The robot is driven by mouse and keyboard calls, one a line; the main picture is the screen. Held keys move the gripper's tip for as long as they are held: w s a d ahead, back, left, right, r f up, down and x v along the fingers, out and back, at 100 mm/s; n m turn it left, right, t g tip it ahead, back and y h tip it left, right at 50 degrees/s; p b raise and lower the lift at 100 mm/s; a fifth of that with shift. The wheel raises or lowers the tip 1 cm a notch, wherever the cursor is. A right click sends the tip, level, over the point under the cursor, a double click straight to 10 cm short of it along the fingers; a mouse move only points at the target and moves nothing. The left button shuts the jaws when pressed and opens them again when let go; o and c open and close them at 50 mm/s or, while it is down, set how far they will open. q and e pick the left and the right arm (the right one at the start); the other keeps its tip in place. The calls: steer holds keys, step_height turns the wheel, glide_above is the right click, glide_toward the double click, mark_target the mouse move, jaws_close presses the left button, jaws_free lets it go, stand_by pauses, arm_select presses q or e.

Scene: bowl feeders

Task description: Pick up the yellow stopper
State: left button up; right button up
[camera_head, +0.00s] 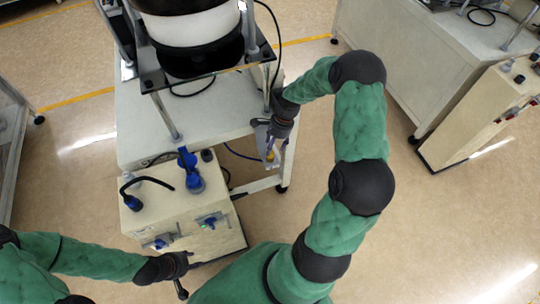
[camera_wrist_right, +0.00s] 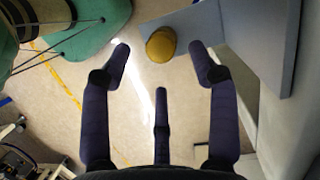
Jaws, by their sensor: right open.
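The yellow stopper (camera_head: 270,156) is small and partly hidden by my right gripper, beside a grey plate at the right side of the white feeder table. In the right wrist view the round yellow stopper (camera_wrist_right: 161,45) shows ahead, between the directions of the two outer fingertips. My right gripper (camera_wrist_right: 160,56) is open, with its fingers spread around empty space and a third finger below. In the head view the right gripper (camera_head: 277,146) points down at the stopper. My left gripper (camera_head: 182,275) is low at the front, away from the stopper; its fingers are unclear.
The grey plate (camera_wrist_right: 252,40) is close to the right finger. The white table (camera_head: 140,130) carries a bowl feeder (camera_head: 195,35). A control box (camera_head: 160,205) with blue connectors and cables stands in front. Open floor (camera_head: 440,230) lies to the right.

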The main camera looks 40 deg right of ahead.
steer(key=b+x, duration=0.1)
steer(key=x, duration=0.2)
steer(key=shift+w+a+f, duration=0.1)
steer(key=shift+a+f, duration=0.05)
steer(key=shift+f, duration=0.05)
steer(key=c, duration=1)
steer(key=shift+r, duration=0.15)
